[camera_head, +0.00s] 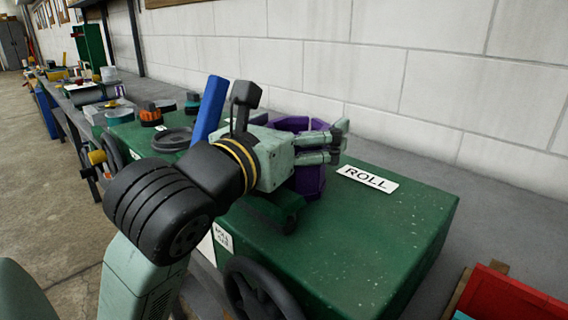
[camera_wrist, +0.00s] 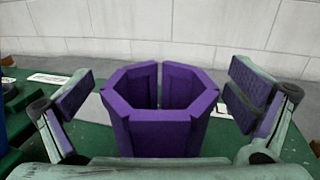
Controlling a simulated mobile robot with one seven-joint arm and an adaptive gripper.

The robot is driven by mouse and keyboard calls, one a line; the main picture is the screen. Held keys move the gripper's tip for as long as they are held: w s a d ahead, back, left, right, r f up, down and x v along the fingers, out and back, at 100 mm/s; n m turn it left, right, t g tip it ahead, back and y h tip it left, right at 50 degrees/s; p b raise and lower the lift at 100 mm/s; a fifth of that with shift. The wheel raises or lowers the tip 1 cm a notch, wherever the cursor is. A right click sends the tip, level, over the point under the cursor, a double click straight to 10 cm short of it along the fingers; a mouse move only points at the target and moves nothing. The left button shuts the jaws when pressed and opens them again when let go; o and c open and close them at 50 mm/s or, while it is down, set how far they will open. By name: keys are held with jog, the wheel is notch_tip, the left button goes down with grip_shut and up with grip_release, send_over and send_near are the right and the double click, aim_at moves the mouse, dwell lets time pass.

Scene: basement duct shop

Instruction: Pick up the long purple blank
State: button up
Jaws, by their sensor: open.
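A purple, many-sided hollow piece (camera_wrist: 160,130) with an open top and a gap in its far wall stands upright in the wrist view. It is the large purple thing closest to my gripper; I cannot tell for sure that it is the long purple blank. In the head view this purple piece (camera_head: 309,181) is partly hidden behind my gripper (camera_head: 334,143). My gripper is open. In the wrist view its two padded fingers stand left and right of the piece, with visible space on both sides.
The piece is over a green machine top (camera_head: 390,235) with a ROLL label (camera_head: 367,179). A blue bar (camera_head: 209,112) stands close to my wrist. A white block wall (camera_head: 430,80) runs behind. A black handwheel (camera_head: 262,290) is at the front, a red tray (camera_head: 505,292) at lower right.

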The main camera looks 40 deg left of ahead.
jog(key=shift+c, duration=0.3)
jog(key=c, duration=1.4)
jog(key=shift+c, duration=0.8)
jog(key=shift+r, duration=0.15)
